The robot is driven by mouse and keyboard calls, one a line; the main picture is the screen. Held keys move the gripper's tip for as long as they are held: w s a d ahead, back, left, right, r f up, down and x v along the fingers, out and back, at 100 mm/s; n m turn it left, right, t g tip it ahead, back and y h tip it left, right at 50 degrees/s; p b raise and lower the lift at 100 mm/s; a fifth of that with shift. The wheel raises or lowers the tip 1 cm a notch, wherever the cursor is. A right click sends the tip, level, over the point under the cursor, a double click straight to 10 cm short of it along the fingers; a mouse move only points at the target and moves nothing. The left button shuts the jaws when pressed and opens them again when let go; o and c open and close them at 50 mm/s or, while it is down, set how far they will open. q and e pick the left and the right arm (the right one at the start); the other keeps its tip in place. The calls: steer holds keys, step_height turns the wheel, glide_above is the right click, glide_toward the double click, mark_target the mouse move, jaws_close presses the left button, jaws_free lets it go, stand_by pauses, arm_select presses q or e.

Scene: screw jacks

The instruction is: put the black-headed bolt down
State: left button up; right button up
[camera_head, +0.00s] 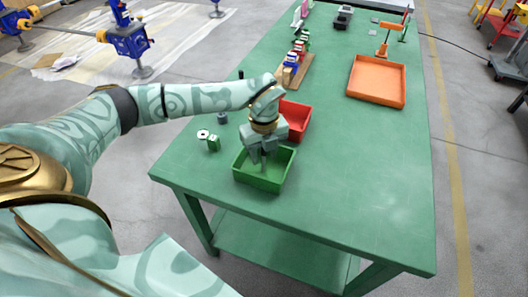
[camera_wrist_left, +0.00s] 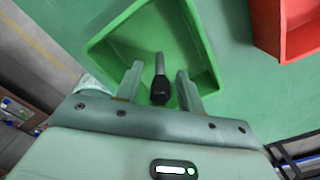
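The black-headed bolt (camera_wrist_left: 160,84) shows in the left wrist view, with a black head and a grey shank pointing away from my wrist. It is inside the outline of the green bin (camera_wrist_left: 207,50), seemingly on its floor; exact contact is hard to tell. My left gripper (camera_wrist_left: 160,74) is open, with one finger on each side of the bolt and a gap to both. In the head view the left gripper (camera_head: 263,158) points down into the green bin (camera_head: 262,184), and the bolt is hidden there. My right gripper is in neither view.
A red bin (camera_head: 297,118) stands just behind the green bin. Small green and white parts (camera_head: 213,143) lie to the left. A wooden rack (camera_head: 297,75) with coloured pieces and an orange tray (camera_head: 377,82) are farther back. The right front of the green table (camera_head: 370,185) is clear.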

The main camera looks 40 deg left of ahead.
arm_select(q)
step_height(320, 180, up, 11)
steer(key=p, duration=0.3)
steer(key=shift+r, duration=0.65)
